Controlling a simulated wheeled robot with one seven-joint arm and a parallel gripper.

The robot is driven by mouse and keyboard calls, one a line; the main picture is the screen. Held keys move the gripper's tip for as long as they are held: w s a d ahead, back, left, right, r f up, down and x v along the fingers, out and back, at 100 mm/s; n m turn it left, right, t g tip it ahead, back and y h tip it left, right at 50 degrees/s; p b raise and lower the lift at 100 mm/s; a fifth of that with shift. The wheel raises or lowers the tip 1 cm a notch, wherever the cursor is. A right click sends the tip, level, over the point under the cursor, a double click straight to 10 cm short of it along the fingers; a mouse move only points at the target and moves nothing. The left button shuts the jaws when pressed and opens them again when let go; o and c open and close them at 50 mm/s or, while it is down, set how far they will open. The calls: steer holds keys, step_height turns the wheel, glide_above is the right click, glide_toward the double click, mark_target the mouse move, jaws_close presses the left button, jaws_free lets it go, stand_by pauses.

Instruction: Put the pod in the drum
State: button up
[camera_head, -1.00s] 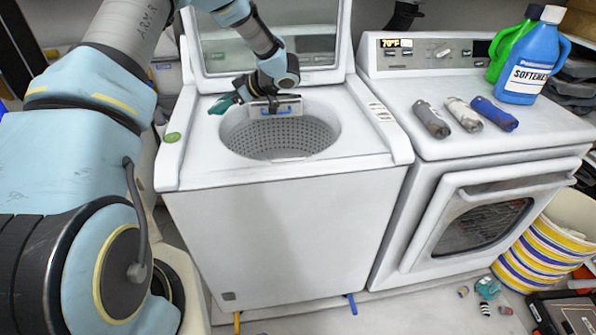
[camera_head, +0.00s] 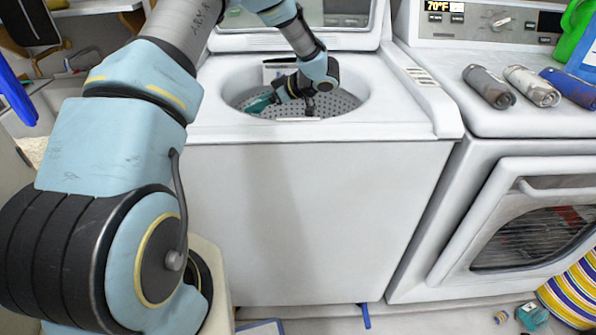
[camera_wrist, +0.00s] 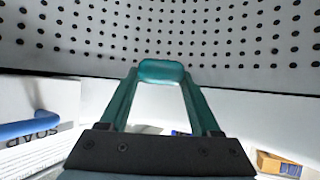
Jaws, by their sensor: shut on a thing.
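My gripper (camera_head: 259,104) is in the left part of the round washer opening, pointing left and slightly down. In the wrist view its two teal fingers come together on a small, rounded, lighter teal pod (camera_wrist: 161,71). In the head view I cannot tell the pod apart from the fingers. The perforated grey drum (camera_head: 347,102) lies below and around the gripper. Its dotted wall (camera_wrist: 95,28) fills the top of the wrist view, beyond the pod. I see no clear contact between pod and wall.
A white piece marked SOAP, with a blue handle (camera_wrist: 30,128), is at the left of the wrist view. The washer's raised lid (camera_head: 300,40) stands behind the opening. A dryer (camera_head: 515,125) at right carries several cylinders. An orange box (camera_wrist: 278,163) is at lower right.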

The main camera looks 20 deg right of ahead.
step_height(320, 180, down, 12)
steer(key=shift+r, duration=0.1)
stand_by(0.5)
steer(key=shift+f, duration=0.65)
steer(key=o, duration=1.5)
steer(key=shift+c, duration=0.2)
steer(key=shift+r, duration=0.2)
steer(key=b+v, duration=0.1)
steer(key=v, duration=0.7)
steer(key=shift+a+r, duration=0.15)
steer(key=shift+r, duration=0.15)
